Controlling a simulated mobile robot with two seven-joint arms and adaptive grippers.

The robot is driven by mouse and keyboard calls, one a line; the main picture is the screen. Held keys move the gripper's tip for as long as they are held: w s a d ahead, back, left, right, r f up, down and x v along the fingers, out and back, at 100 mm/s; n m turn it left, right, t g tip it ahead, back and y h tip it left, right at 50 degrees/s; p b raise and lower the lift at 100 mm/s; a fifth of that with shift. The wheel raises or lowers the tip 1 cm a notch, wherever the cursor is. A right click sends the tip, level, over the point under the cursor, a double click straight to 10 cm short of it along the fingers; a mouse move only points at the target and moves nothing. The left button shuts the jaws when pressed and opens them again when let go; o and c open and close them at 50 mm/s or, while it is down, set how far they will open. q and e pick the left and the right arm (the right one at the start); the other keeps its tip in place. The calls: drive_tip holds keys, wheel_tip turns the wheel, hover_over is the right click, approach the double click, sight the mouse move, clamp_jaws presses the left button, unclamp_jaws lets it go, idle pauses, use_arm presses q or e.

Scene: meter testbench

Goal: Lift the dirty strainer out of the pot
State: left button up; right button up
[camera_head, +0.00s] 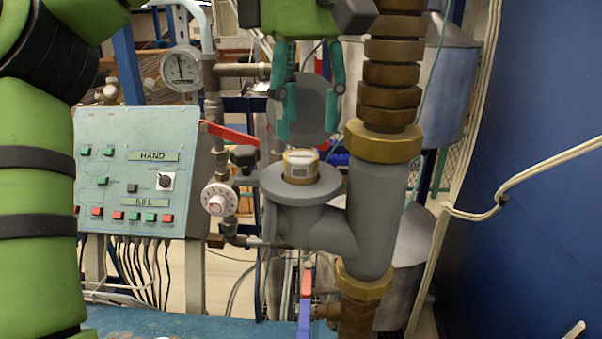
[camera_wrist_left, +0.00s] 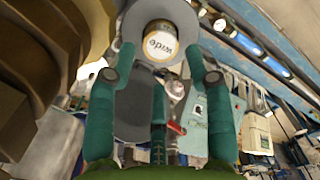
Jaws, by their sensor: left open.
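The grey pot (camera_head: 322,229) is a branched pipe body with a round flange on top, in the middle of the head view. The strainer (camera_head: 300,168) stands upright in its opening, with a gold rim and a pale labelled top showing; its lower part is hidden inside. In the left wrist view, the strainer's top (camera_wrist_left: 160,42) reads "wide" and sits inside the grey flange ring (camera_wrist_left: 186,14). My left gripper (camera_head: 307,122) is above the strainer, teal fingers pointing down, open and apart from it. My right gripper is in neither view.
A grey round disc (camera_head: 313,97) stands behind the fingers. A brass-fitted pipe (camera_head: 388,90) rises close on the right. A red lever (camera_head: 229,133), a white dial (camera_head: 219,199) and a control panel (camera_head: 126,174) are on the left.

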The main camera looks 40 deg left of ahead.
sight(301, 156)
use_arm(q)
drive_tip(key=shift+s+d+f, duration=0.1)
drive_tip(key=shift+s+f, duration=0.15)
drive_tip(key=shift+f, duration=0.2)
drive_tip(key=f, duration=0.4)
drive_tip(key=shift+w+a, duration=0.3)
drive_tip(key=shift+f, duration=0.25)
drive_tip(key=shift+d, duration=0.1)
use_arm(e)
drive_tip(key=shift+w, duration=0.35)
use_arm(q)
drive_tip(key=shift+s+d, duration=0.1)
drive_tip(key=shift+s, duration=0.05)
drive_tip(key=c, duration=1)
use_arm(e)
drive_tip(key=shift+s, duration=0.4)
